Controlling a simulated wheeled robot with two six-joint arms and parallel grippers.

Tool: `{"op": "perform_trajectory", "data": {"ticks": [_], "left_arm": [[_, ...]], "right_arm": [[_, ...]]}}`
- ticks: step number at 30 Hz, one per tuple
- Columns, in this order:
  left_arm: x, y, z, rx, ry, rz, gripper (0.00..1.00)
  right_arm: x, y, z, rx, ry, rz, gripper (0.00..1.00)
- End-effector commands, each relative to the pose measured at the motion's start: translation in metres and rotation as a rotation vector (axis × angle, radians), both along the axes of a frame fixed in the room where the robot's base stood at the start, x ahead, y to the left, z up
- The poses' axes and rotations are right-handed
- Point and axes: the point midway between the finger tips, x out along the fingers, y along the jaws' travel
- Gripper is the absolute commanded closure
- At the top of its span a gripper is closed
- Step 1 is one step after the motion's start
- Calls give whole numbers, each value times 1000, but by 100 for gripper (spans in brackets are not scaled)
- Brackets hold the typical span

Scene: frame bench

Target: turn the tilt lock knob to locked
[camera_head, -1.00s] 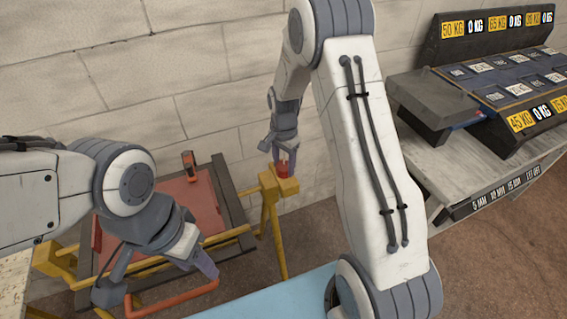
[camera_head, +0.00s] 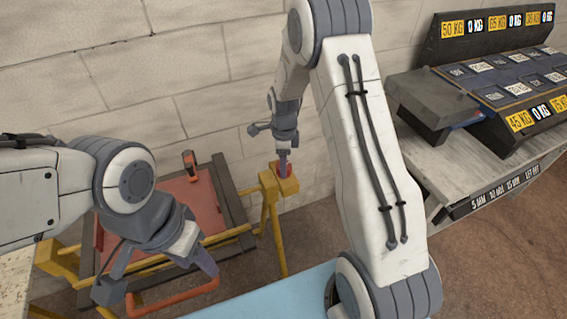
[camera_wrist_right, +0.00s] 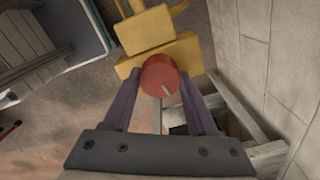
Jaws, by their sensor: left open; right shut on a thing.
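The tilt lock knob (camera_wrist_right: 161,77) is a round red knob with a pale pointer mark, on a yellow block (camera_wrist_right: 155,50) of the stand. In the right wrist view the pointer slants toward the lower right. In the head view the red knob (camera_head: 284,169) is partly hidden by my right gripper (camera_head: 283,163). My right gripper also shows in the right wrist view (camera_wrist_right: 163,88), its two fingers on either side of the knob and shut on it. My left gripper (camera_head: 160,277) is open and empty, in front of the frame. No lock marking is readable.
A dark frame with a red panel (camera_head: 180,205) rests on the yellow stand (camera_head: 270,220) near the block wall. A red handle bar (camera_head: 172,303) lies below my left gripper. A bench with weight labels (camera_head: 480,170) stands at the right.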

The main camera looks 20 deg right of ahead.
Motion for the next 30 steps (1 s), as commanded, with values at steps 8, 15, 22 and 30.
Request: {"op": "perform_trajectory", "data": {"ticks": [8, 15, 22, 30], "left_arm": [[0, 0, 1, 0, 0, 0, 50], [0, 0, 2, 0, 0, 0, 50], [0, 0, 2, 0, 0, 0, 50], [0, 0, 1, 0, 0, 0, 50]], "right_arm": [[2, -1, 2, -1, -7, -130, 98], [2, -1, 2, -1, -7, -172, 98], [2, -1, 2, -1, -7, -179, 98], [2, -1, 2, -1, -6, -179, 12]]}}
